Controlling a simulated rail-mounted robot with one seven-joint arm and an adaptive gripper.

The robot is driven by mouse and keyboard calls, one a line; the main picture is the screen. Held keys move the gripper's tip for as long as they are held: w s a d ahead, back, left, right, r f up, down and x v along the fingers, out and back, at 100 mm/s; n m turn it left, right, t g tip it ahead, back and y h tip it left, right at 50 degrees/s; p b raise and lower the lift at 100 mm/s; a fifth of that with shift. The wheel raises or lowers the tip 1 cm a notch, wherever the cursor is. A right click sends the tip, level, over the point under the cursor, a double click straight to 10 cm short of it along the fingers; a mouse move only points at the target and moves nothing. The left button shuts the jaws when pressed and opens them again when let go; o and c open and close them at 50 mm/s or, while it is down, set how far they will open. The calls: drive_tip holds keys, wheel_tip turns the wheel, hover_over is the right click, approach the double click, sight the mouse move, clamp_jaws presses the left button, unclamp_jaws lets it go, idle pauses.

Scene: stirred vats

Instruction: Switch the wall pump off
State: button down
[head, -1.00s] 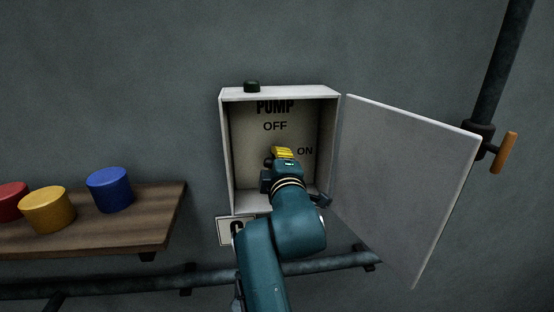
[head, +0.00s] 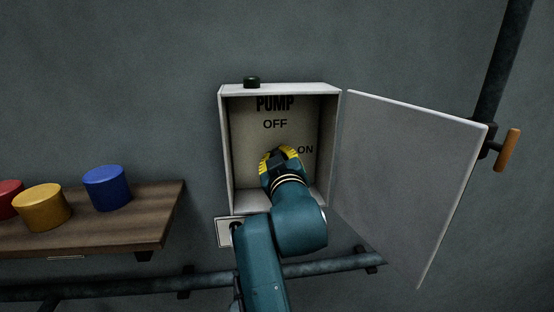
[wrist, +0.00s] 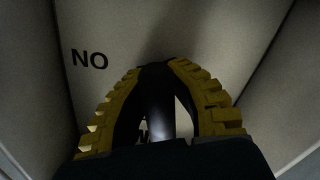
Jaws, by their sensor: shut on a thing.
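The wall pump box (head: 226,150) is a pale open-fronted cabinet marked PUMP, with OFF at the top of its back panel and ON at the right. My gripper (head: 279,155) is inside it, just left of ON and below OFF. In the wrist view my gripper (wrist: 158,68) has its yellow ribbed fingers closed around a dark switch handle (wrist: 158,116), with ON upside down at the left. The fingers and wrist hide the handle in the head view, so its exact pointing direction is unclear.
The box door (head: 410,180) stands open to the right. A dark knob-like lamp (head: 252,83) sits on top of the box. A wooden shelf (head: 150,225) with red, yellow and blue pots is at the left. A pipe with an orange handle (head: 507,150) is at the right.

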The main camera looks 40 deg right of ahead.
drive_tip(key=shift+m, duration=1.6)
drive_tip(key=c, duration=1)
unclamp_jaws()
drive_tip(key=v, duration=1.2)
